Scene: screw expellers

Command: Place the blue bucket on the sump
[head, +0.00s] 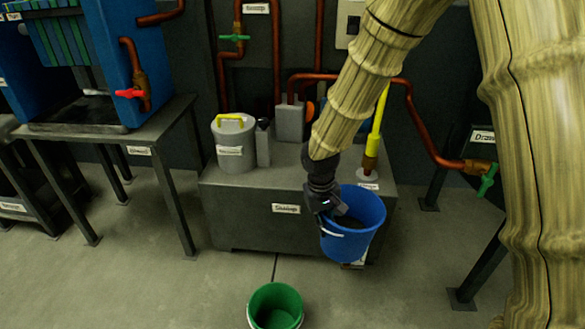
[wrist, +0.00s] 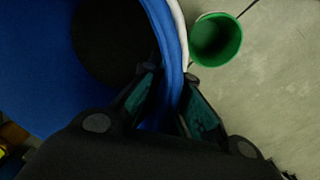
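The blue bucket (head: 352,238) is at the front right of the grey sump box (head: 240,212), overlapping its front edge in the head view. The bucket looks upright and off the floor, with a dark inside. My gripper (head: 328,207) is at the bucket's left rim. In the wrist view, my gripper's fingers (wrist: 172,105) lie on both sides of the blue bucket's wall (wrist: 172,50), pinching it near the rim. The bucket hides the sump's front right corner. The label on the sump's front is blurred.
On the sump top stand a grey can with a yellow handle (head: 234,143), a grey canister (head: 290,122) and a yellow pump rod (head: 378,125). A green bucket (head: 275,306) stands on the floor in front. A metal table (head: 120,140) is at left; a red pipe (head: 425,135) runs right.

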